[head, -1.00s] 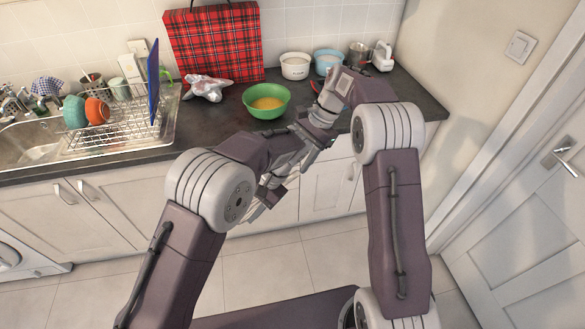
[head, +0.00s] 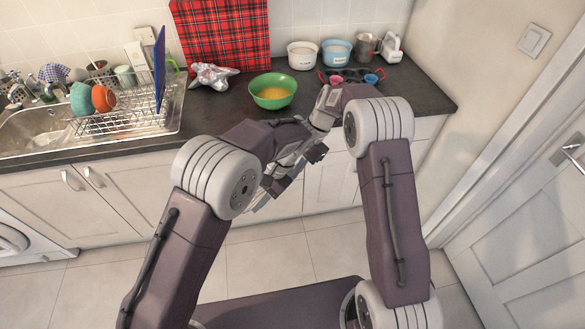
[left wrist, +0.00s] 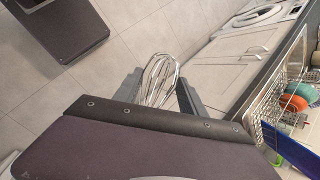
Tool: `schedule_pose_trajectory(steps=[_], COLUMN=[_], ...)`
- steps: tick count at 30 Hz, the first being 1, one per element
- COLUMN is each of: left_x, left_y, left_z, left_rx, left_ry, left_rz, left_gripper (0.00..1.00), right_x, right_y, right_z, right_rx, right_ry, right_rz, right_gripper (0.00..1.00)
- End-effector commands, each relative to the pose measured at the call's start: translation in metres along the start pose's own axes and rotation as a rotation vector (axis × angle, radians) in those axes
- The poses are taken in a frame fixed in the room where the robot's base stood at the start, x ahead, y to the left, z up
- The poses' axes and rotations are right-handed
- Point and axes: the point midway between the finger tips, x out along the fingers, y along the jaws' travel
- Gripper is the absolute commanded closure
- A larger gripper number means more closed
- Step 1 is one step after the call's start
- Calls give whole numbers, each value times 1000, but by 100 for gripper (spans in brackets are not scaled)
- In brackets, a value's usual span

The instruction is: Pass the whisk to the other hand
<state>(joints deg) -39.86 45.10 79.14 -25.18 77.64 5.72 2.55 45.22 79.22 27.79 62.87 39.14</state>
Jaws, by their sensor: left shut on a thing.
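The whisk's wire loops (left wrist: 160,66) show in the left wrist view between the fingers of my left gripper (left wrist: 158,90), which is shut on the whisk. The floor lies behind it. Its handle is hidden there by my wrist. In the head view the two wrists come close together and overlap in front of the counter.
White cabinets (head: 130,205) stand below. The floor (head: 275,250) before them is clear.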

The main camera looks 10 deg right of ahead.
Motion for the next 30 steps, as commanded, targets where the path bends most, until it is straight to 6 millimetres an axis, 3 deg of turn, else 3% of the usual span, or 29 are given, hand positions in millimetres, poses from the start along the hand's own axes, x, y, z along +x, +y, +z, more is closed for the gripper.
schedule_pose_trajectory(steps=[1,3,14,24,30], left_x=[0,0,-4,-66,-84], left_y=[0,0,-2,-31,-39], left_z=[0,0,2,27,34], left_rx=[-1,-1,-2,-4,-2], left_ry=[0,0,1,4,1], left_rz=[0,0,-1,0,0], left_gripper=[44,26,26,26,26], right_x=[0,0,0,0,0], right_y=[0,0,0,0,0], right_z=[0,0,0,0,0], right_rx=[0,0,0,0,0], right_ry=[-1,-1,-1,-1,-1], right_rz=[1,1,1,1,1], right_gripper=[100,100,100,100,100])
